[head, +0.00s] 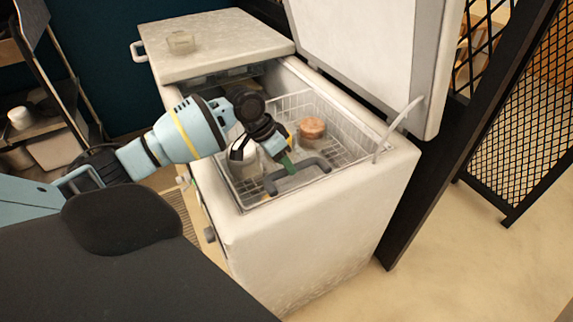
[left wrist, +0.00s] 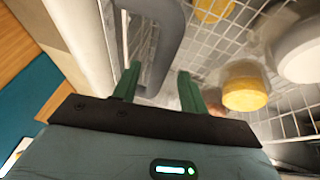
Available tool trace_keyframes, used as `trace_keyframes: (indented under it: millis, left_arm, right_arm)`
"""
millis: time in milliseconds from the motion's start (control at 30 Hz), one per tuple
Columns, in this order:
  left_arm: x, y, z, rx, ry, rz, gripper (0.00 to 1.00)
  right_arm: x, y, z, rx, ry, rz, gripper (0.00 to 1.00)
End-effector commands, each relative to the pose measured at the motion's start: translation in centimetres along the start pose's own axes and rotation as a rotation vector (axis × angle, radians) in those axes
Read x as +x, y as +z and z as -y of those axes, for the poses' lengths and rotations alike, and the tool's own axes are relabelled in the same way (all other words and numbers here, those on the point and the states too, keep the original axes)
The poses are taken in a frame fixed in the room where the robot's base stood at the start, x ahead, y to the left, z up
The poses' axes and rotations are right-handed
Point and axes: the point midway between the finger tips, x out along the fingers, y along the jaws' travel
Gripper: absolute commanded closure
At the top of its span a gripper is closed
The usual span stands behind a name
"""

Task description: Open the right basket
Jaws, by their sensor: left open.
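The right basket (head: 345,135) is a wire basket inside the white chest freezer, whose right lid (head: 365,50) stands raised. A thick grey handle (head: 312,163) sits at the basket's near side. My left gripper (head: 284,163) is over the near part of the basket, right beside this handle. In the left wrist view, its two green fingers (left wrist: 158,88) are apart, and the grey handle (left wrist: 172,50) shows just ahead of the gap between them. I cannot tell whether they touch it. My right gripper is not in view.
A brown-topped round item (head: 312,128) and a white container (head: 243,160) are in the freezer. The left lid (head: 215,45) is closed, with a small clear container (head: 181,42) on it. A black mesh partition (head: 480,120) stands to the right; floor (head: 450,260) is clear in front.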

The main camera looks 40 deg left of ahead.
Motion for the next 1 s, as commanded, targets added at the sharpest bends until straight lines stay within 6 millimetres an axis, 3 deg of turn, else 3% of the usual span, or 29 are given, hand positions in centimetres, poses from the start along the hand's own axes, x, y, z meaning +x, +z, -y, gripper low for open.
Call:
trace_keyframes:
  millis: [200,467,800,1000]
  left_arm:
    - [1.48,-0.03,0.01,0.001,-0.001,-0.001,0.57]
    - [1.55,-0.03,0.03,0.001,-0.001,-0.001,0.57]
    - [1.54,-0.01,0.03,0.001,-0.001,0.0,1.0]
    - [1.53,-0.01,0.02,0.001,-0.001,0.0,1.0]
  right_arm:
    - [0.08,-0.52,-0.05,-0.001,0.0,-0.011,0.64]
    - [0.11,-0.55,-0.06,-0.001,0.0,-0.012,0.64]
    - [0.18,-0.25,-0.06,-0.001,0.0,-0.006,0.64]
    - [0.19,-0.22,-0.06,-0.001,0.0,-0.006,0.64]
